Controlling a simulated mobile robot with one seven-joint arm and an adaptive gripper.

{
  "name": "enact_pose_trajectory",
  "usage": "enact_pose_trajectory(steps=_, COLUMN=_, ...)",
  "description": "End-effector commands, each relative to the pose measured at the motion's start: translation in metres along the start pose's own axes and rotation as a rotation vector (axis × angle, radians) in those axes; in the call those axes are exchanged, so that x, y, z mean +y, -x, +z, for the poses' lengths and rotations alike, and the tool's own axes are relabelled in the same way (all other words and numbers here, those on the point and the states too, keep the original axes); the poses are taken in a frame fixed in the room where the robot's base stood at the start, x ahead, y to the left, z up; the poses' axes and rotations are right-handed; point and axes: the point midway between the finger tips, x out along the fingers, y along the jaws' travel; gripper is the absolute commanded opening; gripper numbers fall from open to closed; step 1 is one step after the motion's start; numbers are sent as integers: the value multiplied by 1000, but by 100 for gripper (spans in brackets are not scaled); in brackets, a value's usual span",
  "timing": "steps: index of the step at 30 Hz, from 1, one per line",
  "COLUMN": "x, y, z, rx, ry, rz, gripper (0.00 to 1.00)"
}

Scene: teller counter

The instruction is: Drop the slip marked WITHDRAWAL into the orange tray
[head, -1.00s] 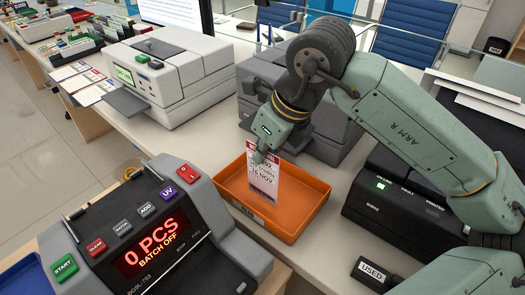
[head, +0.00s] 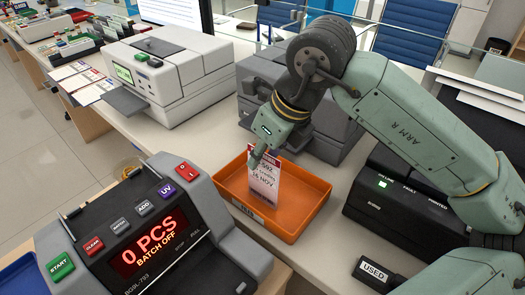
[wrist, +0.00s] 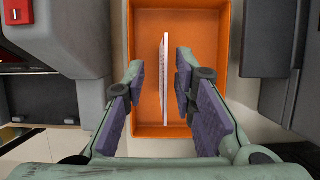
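The orange tray (head: 310,206) stands on the counter, and in the wrist view it (wrist: 210,20) lies below my fingers. A white slip with a red band (head: 264,184) stands upright, its lower part inside the tray walls. The word WITHDRAWAL is not legible on it. My gripper (head: 257,160) is at the slip's upper edge over the tray. In the wrist view my gripper (wrist: 159,78) has its fingers apart, with the slip (wrist: 164,85) edge-on between them and a gap on each side. Whether the slip touches the tray floor is not clear.
A banknote counter (head: 150,235) reading 0 PCS stands close at the tray's left. A black printer (head: 400,195) is at its right, with a USED stamp box (head: 374,272) in front. A grey machine (head: 335,135) stands behind the tray.

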Motion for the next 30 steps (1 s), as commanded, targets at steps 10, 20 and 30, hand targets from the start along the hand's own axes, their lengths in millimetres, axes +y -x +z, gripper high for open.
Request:
enact_pose_trajectory(steps=10, x=-1, y=19, z=5, rx=-1, ry=-2, rz=-3, gripper=25)
enact_pose_trajectory(steps=20, x=-1, y=94, z=4, rx=-1, ry=-2, rz=-4, gripper=25)
enact_pose_trajectory(steps=30, x=0, y=130, z=4, rx=0, ry=1, rz=0, gripper=25)
